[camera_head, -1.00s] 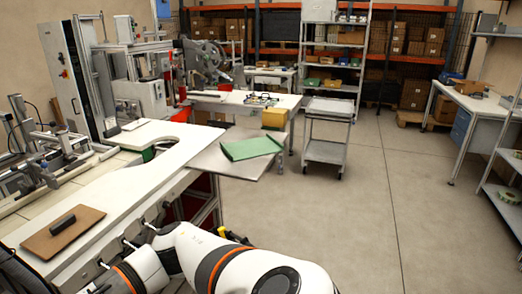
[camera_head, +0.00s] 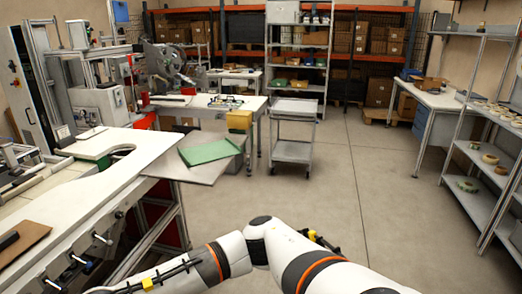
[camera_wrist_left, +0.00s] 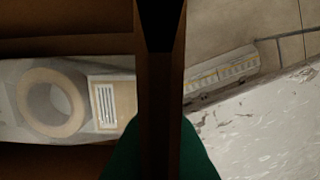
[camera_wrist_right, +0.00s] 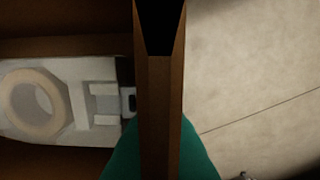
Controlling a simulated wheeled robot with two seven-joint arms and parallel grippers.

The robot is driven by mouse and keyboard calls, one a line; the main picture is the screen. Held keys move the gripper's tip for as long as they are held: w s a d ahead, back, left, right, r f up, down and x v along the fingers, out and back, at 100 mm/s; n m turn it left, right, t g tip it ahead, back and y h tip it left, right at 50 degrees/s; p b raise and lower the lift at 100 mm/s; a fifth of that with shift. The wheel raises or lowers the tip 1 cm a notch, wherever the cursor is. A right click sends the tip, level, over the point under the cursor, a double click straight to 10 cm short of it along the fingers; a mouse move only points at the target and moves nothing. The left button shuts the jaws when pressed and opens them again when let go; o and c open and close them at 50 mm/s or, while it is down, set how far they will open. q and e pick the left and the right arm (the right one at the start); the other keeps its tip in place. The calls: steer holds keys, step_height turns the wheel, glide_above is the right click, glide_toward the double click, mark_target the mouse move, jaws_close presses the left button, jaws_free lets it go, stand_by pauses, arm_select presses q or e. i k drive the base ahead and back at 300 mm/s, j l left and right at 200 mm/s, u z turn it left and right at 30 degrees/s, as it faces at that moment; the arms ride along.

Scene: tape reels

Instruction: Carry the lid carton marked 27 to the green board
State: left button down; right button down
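A brown carton wall (camera_wrist_left: 158,110) runs upright through the left wrist view, and a similar wall (camera_wrist_right: 160,110) through the right wrist view. Inside lie a pale tape reel (camera_wrist_left: 50,103) and a white-striped label; the right wrist view also shows a reel (camera_wrist_right: 35,108) beside white pieces. My left gripper (camera_wrist_left: 160,152) and right gripper (camera_wrist_right: 160,152) show as green shapes on both sides of the wall, shut on it. No number 27 is visible. The head view shows my arm links, but neither gripper nor carton. The green board (camera_head: 210,152) lies on a grey bench corner, ahead and left.
The grey bench top (camera_head: 190,172) adjoins the white worktable (camera_head: 85,200) at left. A yellow box (camera_head: 239,120) stands behind the board. A grey trolley (camera_head: 293,140) stands mid-floor. Shelves with reels (camera_head: 490,158) line the right side. Open floor (camera_head: 330,200) lies ahead.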

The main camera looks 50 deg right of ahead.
mark_target(209, 151)
steer(key=i+l+z, duration=0.15)
steer(key=l+z, duration=0.25)
steer(key=i+l+z, duration=0.2)
steer(key=l+z, duration=0.15)
steer(key=i+l, duration=0.3)
steer(key=l, duration=0.15)
steer(key=i+l, duration=0.3)
steer(key=l, duration=0.2)
steer(key=i+l, duration=0.25)
steer(key=l, duration=0.2)
